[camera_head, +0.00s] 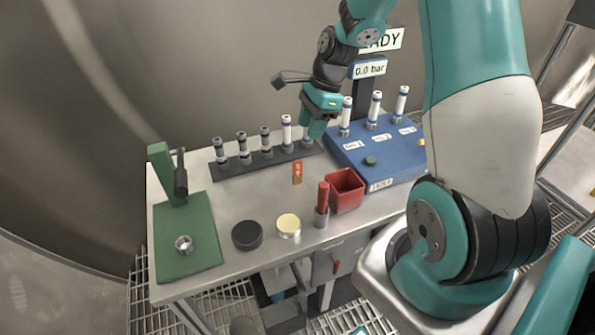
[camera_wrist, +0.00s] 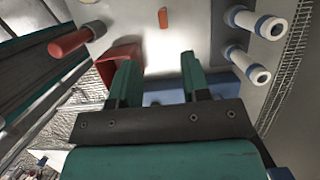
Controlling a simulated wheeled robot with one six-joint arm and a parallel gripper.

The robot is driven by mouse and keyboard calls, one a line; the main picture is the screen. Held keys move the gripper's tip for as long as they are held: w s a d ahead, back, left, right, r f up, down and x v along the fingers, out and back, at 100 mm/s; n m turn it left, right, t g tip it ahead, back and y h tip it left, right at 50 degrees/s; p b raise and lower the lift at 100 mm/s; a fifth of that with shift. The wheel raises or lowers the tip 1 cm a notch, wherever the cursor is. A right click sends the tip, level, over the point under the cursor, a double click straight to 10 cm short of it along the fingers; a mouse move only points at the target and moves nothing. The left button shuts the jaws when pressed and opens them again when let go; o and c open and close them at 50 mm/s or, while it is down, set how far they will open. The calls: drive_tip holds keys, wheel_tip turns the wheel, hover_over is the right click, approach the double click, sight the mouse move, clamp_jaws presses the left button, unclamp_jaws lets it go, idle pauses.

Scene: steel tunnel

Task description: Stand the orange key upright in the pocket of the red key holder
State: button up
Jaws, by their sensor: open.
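A small orange piece with a pale mark, which looks like the orange key (camera_head: 297,172), is on the bench in front of the dark tube rack. A narrow orange piece (camera_wrist: 163,18) shows at the top of the wrist view. An open square red box (camera_head: 346,190), the only red holder-like thing I see, stands to its right. It also shows in the wrist view (camera_wrist: 118,52), beside the left finger. I cannot tell whether the orange piece stands or lies. My gripper (camera_head: 316,129) is open and empty, behind and right of the key, near the rack's right end; its fingers (camera_wrist: 158,68) are apart.
The tube rack (camera_head: 262,158) runs along the back. The blue block (camera_head: 375,155) with white tubes is at right. A red-handled tool (camera_head: 323,195) stands in a grey cup by the red box. A black disc (camera_head: 247,235), pale-topped jar (camera_head: 288,224) and green press (camera_head: 200,240) stand at front left.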

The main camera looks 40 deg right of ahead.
sight(298, 161)
drive_tip(key=x, duration=0.8)
drive_tip(key=shift+a+f+p, duration=0.1)
drive_tip(key=shift+p, duration=0.2)
drive_tip(key=p+x, duration=0.1)
drive_tip(key=x, duration=0.4)
drive_tip(key=shift+w+f, duration=0.15)
drive_tip(key=shift+w, duration=0.05)
clamp_jaws()
